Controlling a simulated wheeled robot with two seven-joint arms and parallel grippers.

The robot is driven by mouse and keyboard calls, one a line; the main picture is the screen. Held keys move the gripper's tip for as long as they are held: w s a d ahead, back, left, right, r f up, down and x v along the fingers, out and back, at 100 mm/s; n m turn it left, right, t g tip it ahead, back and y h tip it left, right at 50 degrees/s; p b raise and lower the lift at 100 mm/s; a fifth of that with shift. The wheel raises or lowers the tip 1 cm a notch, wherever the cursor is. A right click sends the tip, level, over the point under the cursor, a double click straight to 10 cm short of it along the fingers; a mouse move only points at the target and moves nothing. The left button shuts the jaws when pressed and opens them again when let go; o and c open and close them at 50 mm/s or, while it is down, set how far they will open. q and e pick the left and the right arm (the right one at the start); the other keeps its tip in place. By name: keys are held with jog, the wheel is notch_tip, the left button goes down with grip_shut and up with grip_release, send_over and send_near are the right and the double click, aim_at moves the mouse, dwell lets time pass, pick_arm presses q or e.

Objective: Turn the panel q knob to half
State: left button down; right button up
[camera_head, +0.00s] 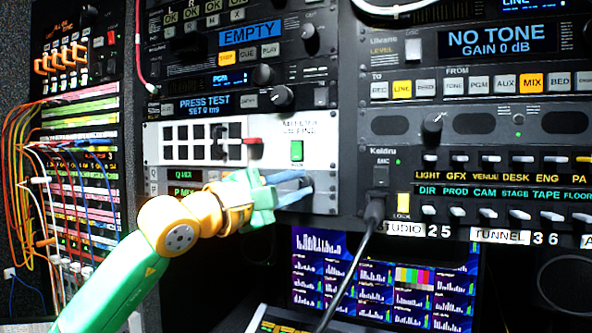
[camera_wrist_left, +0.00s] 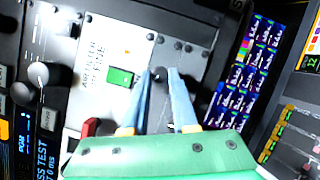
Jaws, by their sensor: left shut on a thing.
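The Q row of the panel shows a lit green label (camera_head: 184,174), with the P row label (camera_head: 184,192) just below it. My left gripper (camera_head: 306,186) reaches across these rows from the left, its blue fingers at their right end. In the left wrist view the two fingers (camera_wrist_left: 164,74) close around a small dark knob (camera_wrist_left: 160,77), just beyond the green switch. The fingers hide most of the knob and its pointer, so I cannot read its setting. The row that the knob belongs to is hard to tell. My right gripper is out of view.
A lit green switch (camera_head: 297,150) sits just above the fingers, and a red lever (camera_head: 252,141) is near it. A black cable (camera_head: 352,262) hangs from a socket to the right. Patch cords (camera_head: 28,150) crowd the left rack. Monitors (camera_head: 385,280) are below.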

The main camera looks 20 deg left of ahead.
pick_arm(q)
jog(key=shift+r+m+g, duration=0.25)
jog(key=shift+m+g, duration=0.05)
jog(key=shift+m, duration=0.7)
jog(key=shift+m+g+p, duration=0.3)
jog(key=shift+m+g, duration=0.1)
jog(key=shift+m, duration=0.5)
jog(key=m+g+y, duration=0.1)
jog(key=m, duration=0.2)
jog(key=shift+r+m, duration=0.15)
jog(key=shift+m, duration=0.15)
jog(key=shift+d+m+g+y, duration=0.1)
jog(key=shift+m+g+y, duration=0.4)
jog(key=shift+m, duration=0.6)
jog(key=c, duration=0.7)
grip_release()
